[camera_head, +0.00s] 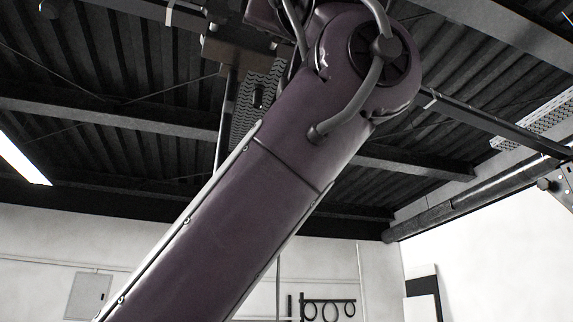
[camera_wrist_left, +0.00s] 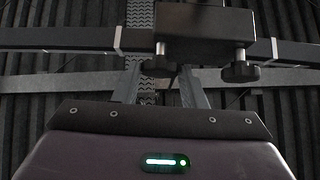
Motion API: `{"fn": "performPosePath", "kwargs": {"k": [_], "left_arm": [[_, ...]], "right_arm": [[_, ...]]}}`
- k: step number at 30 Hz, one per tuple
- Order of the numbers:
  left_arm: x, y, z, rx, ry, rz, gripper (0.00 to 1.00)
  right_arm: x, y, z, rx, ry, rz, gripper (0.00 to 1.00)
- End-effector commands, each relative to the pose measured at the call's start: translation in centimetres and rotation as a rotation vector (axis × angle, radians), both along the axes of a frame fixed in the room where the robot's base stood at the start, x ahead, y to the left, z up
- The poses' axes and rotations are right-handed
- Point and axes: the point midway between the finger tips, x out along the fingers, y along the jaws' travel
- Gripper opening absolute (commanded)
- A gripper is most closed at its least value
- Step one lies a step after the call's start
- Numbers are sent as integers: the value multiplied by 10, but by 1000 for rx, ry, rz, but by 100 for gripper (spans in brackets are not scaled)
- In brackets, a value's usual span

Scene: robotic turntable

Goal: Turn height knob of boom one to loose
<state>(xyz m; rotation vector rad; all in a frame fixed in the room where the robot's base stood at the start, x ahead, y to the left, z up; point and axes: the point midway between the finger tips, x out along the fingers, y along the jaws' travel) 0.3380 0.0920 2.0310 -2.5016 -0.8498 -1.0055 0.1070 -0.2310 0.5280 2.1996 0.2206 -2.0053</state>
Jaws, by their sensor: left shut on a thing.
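A dark block (camera_wrist_left: 205,32) hangs overhead in the left wrist view, with two black knobs under it on short metal stems. The left knob (camera_wrist_left: 160,66) sits between the fingers of my left gripper (camera_wrist_left: 162,74), which is shut on it. The right knob (camera_wrist_left: 240,71) is free, to the right of the fingers. I cannot read any label telling which boom or setting they belong to. In the head view my raised left arm crosses the picture, and the gripper and held knob cannot be made out. My right gripper is in neither view.
Dark beams (camera_head: 430,165) run under a ribbed black ceiling. A perforated dark strip (camera_head: 257,98) hangs close behind my left arm. A lit ceiling lamp (camera_head: 22,160) is at the left. A pale wall with a grey panel (camera_head: 88,295) stands at the back.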

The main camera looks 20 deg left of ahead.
Motion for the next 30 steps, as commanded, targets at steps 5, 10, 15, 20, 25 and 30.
{"fn": "performPosePath", "kwargs": {"k": [5,10,15,20,25,30], "left_arm": [[2,-1,-1,-39,-26,-1,15],[2,-1,-1,-53,-37,-2,15],[2,-1,-1,-54,-37,-2,15],[2,-1,-1,-54,-36,-3,15],[2,-1,-1,-53,-37,-2,57],[2,-1,-1,-52,-39,-1,59]], "right_arm": [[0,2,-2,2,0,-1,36],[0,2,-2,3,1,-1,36],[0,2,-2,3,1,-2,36],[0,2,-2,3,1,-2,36],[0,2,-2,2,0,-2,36],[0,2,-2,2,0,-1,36]]}}
